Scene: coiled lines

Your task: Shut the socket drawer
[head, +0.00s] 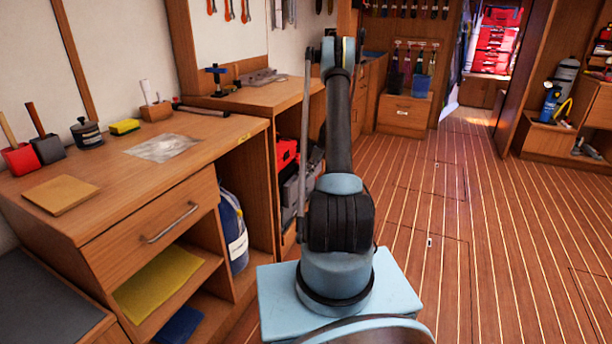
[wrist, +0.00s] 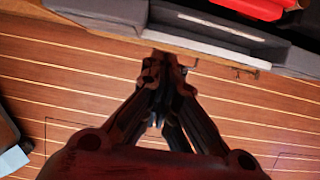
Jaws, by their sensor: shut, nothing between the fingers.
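My gripper (wrist: 162,68) shows in the wrist view with its fingers drawn together, shut and empty. Its tips are close to a wooden edge (wrist: 205,60) below a grey case; I cannot tell whether they touch it. In the head view my arm hides the gripper. A wooden drawer front with a metal handle (head: 172,222) is in the left bench and looks flush. No label shows which drawer is the socket drawer, and no sockets are visible.
Red and grey tool cases (head: 287,155) stand in the bench's open bay, partly behind my arm. A blue cylinder (head: 232,230) stands left of them. The striped wooden floor (head: 480,230) to the right is clear. A low cabinet (head: 404,113) stands at the back.

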